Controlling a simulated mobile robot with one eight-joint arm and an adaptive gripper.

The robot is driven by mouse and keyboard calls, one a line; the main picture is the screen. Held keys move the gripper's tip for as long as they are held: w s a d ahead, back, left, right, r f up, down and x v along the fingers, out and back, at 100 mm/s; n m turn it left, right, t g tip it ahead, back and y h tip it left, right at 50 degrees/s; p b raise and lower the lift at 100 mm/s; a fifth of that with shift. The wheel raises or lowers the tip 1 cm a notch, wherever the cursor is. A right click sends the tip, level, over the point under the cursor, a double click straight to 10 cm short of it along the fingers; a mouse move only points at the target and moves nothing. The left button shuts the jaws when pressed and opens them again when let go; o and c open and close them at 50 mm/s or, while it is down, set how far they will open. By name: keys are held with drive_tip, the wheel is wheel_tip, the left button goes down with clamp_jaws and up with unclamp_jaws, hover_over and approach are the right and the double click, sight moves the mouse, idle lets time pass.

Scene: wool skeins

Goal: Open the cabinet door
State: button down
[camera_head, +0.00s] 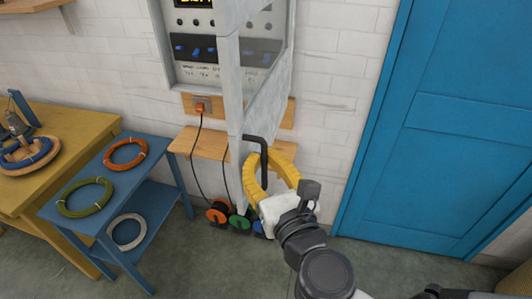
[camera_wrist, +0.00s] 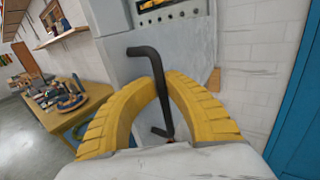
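The grey-white cabinet (camera_head: 158,45) hangs on the brick wall. Its framed door (camera_head: 234,100) stands swung out from the wall, and switches and a lit display show inside and through the door frame. A black bent handle (camera_head: 263,165) is low on the door; it also shows in the wrist view (camera_wrist: 158,75). My gripper (camera_head: 264,158) has yellow curved fingers, one on each side of the handle. In the wrist view its fingertips (camera_wrist: 158,82) close in on the bar from both sides. The exact contact is partly hidden.
A blue side table (camera_head: 100,170) with orange and green wool rings stands left, beside a yellow table (camera_head: 60,180). Several coloured spools (camera_head: 218,211) with cables sit on the floor below the cabinet. A blue room door (camera_head: 450,120) is at right.

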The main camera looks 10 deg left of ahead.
idle(0.3)
drive_tip(key=c, duration=1.5)
unclamp_jaws()
drive_tip(key=shift+s, duration=0.1)
wheel_tip(320, 180, up, 10)
